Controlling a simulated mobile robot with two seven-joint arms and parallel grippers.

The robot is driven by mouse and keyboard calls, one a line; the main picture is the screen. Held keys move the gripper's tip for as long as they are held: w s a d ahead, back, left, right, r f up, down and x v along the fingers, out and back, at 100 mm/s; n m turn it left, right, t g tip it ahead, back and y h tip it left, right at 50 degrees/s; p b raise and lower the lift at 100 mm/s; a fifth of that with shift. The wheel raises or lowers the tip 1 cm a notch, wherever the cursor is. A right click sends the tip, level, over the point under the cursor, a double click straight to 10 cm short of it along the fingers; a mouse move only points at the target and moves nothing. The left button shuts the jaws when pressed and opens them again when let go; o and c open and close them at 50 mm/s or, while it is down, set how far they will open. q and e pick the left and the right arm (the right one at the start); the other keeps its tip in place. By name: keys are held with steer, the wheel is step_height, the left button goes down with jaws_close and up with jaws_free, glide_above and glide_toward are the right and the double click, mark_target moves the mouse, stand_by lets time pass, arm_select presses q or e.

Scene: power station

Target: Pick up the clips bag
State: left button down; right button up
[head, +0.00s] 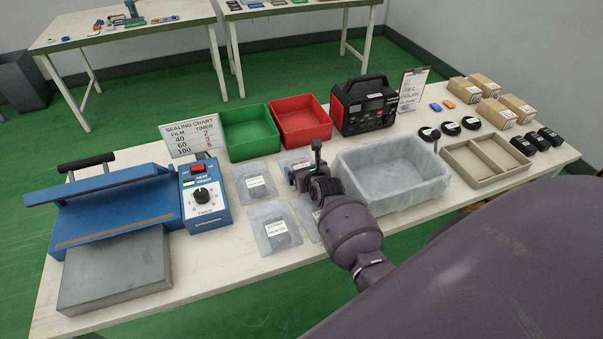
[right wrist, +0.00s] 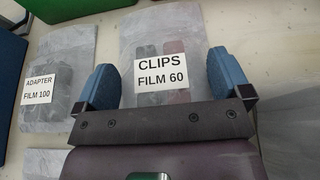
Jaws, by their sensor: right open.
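The clips bag (right wrist: 160,65) is a clear bag with a white label reading "CLIPS FILM 60". In the right wrist view it lies between the two blue fingers of my right gripper (right wrist: 162,85), which is open and holds nothing. In the head view my right gripper (head: 306,167) is over the bags on the white table and hides most of the clips bag (head: 288,157). I cannot tell how far the fingertips are above the bag. My left gripper is not in view.
The adapter bag (right wrist: 60,75) lies left of the clips bag. More bags (head: 277,228) lie nearer the front. Behind stand a green bin (head: 250,133) and a red bin (head: 300,120). A grey tray (head: 400,200) is close on the right; a blue sealer (head: 110,205) is left.

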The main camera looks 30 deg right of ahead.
steer(key=c, duration=1)
